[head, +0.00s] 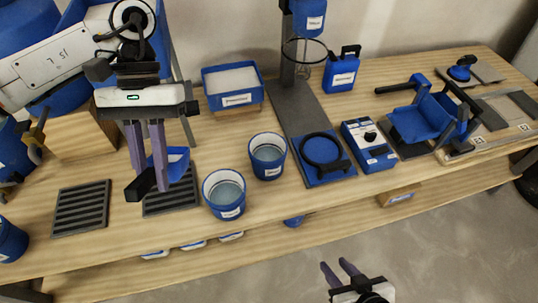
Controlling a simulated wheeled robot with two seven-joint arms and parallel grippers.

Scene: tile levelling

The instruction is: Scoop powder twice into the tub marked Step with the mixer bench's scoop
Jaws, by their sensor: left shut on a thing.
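My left gripper (151,182) is shut on the black handle of the blue scoop (178,160), above the left part of the bench. The scoop's head shows behind and right of the fingers; its inside is partly hidden, so I cannot tell whether it holds powder. A blue bin of white powder (233,98) stands behind and right of it. Two blue tubs, a nearer one (226,210) and a farther one (268,172), stand right of the gripper. Their labels are too small to read. My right gripper (339,266) is open and empty, low in front of the bench.
Two dark slatted racks (80,208) lie at the bench's left front. A mixer stand (293,90) with a whisk, a ring on a blue plate (322,160), a blue control box (368,145) and a blue jug (342,72) stand farther right.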

